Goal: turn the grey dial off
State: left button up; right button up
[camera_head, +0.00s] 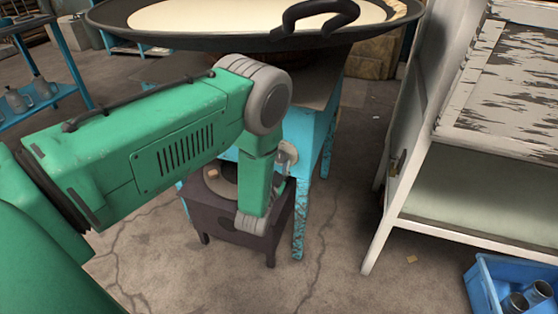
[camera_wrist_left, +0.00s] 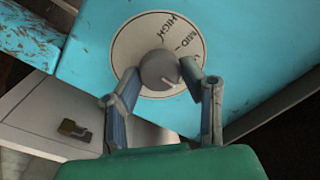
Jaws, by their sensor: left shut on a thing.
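The grey dial (camera_wrist_left: 159,71) is a round knob on a pale disc (camera_wrist_left: 136,38) set in a blue painted panel, seen in the left wrist view. "HIGH" and "MID" are readable on the disc, and the lettering past "MID" is partly covered by a finger. My left gripper (camera_wrist_left: 160,74) has one finger on each side of the dial and is shut on it. In the head view, my green left arm comes in from the left and bends down before the blue stand (camera_head: 312,125); the dial and fingertips cannot be made out clearly there. My right gripper is not in view.
A wide pan (camera_head: 120,30) of white liquid rests on the stand above my arm. A dark low stool-like unit (camera_head: 282,210) is below. A white worn cabinet (camera_head: 395,215) and blue crate (camera_head: 483,292) are at the right. Bare floor lies between.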

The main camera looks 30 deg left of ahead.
pick_arm(q)
jog(key=shift+d+f, duration=0.1)
jog(key=shift+f, duration=0.05)
jog(key=o, duration=1.1)
jog(key=shift+o, duration=0.2)
jog(key=v, duration=1.2)
